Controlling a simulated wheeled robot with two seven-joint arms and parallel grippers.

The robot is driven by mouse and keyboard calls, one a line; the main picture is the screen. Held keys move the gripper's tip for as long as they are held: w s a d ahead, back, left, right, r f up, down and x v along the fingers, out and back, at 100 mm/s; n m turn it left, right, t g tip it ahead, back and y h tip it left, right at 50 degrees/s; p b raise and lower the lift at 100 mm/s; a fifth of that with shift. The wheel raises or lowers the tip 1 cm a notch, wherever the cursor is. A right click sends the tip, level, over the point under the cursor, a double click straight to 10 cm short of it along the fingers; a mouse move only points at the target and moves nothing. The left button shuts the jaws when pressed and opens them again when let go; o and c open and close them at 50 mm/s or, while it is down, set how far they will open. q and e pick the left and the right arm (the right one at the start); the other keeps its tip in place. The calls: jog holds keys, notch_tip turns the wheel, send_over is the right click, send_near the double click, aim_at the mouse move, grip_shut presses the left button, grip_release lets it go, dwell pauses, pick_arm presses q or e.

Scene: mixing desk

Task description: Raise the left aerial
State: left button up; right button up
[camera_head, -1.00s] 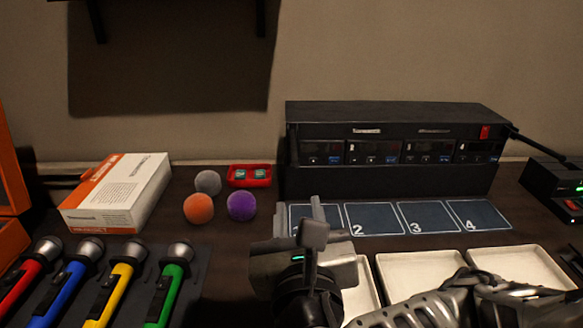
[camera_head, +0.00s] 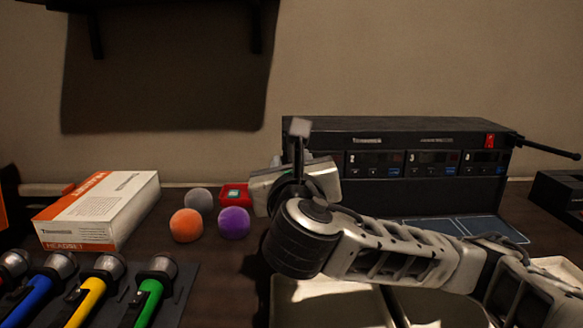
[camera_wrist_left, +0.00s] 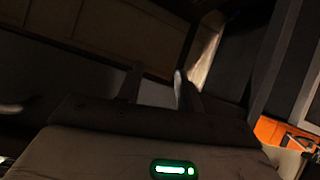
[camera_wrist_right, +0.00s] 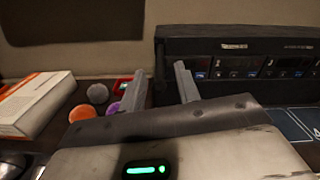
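The black receiver rack (camera_head: 400,130) stands at the back of the desk, with several small displays on its front. A thin black aerial (camera_head: 548,148) sticks out from its right end, nearly level and tilted slightly down. I cannot make out an aerial at its left end; my right gripper partly covers that end in the head view. My right gripper (camera_head: 288,162) is raised in front of the rack's left end. In the right wrist view its two fingers (camera_wrist_right: 160,82) are apart with nothing between them. My left gripper (camera_wrist_left: 158,82) shows only in its dark wrist view, fingers apart and empty.
Left of the rack are a red case (camera_head: 234,192), grey (camera_head: 198,200), orange (camera_head: 186,225) and purple (camera_head: 234,222) foam balls, and a white-orange headset box (camera_head: 100,205). Coloured microphones (camera_head: 148,300) lie at front left. Pale trays (camera_head: 330,305) and numbered mats (camera_head: 470,230) lie in front.

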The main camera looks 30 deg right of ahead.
jog(key=shift+w+d, duration=0.3)
jog(key=shift+w, duration=0.3)
